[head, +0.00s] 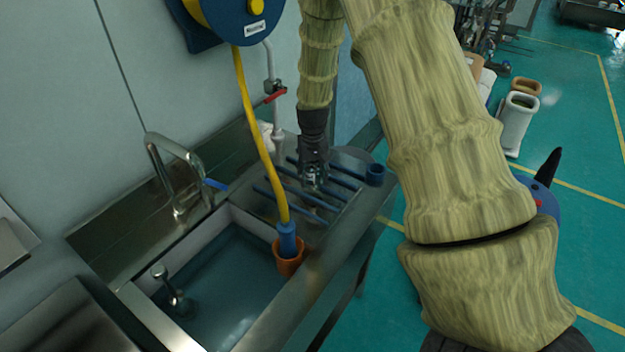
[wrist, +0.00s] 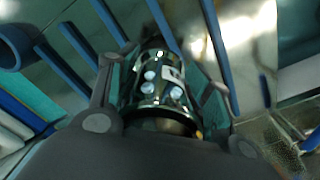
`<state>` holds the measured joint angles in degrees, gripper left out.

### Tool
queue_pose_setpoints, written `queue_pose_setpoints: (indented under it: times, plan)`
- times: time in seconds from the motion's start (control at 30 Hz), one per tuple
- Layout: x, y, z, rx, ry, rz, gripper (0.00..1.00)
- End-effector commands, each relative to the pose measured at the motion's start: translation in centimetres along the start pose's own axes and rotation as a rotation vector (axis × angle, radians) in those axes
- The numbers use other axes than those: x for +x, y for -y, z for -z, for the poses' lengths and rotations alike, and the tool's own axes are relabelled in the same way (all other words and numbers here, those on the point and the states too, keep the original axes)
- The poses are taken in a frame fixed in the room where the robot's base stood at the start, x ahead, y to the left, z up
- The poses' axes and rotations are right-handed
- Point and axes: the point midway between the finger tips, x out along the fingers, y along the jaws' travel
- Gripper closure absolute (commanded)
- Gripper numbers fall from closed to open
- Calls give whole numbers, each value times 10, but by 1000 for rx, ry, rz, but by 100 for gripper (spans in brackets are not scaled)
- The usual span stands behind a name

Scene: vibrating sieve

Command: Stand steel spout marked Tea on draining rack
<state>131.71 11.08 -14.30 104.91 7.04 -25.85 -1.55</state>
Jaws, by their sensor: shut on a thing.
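The shiny steel spout (wrist: 160,80) is between the fingers of my gripper (wrist: 165,95), which is shut on it. It has round holes or studs and a small pale label that I cannot read. In the head view my gripper (head: 313,172) points down at the draining rack, and the spout (head: 313,182) is small and mostly hidden by it. The draining rack (head: 286,203) is a row of blue bars on the steel drainboard. The spout is over the bars; I cannot tell if it touches them. The rack's bars (wrist: 65,68) also show around the spout in the wrist view.
A sink basin (head: 215,285) with a tap (head: 172,165) lies left of the rack. A yellow hose (head: 256,135) hangs down to a blue nozzle in an orange cup (head: 288,264).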

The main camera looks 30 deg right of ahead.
Motion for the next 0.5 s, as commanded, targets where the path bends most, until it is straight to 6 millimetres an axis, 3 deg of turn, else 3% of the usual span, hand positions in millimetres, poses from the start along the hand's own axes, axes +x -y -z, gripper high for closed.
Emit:
queue_pose_setpoints:
  times: [0.23, 0.5]
  plan:
    - [21, 0, -1, 0, 2, 0, 83]
    - [26, 0, -1, 1, -1, 0, 83]
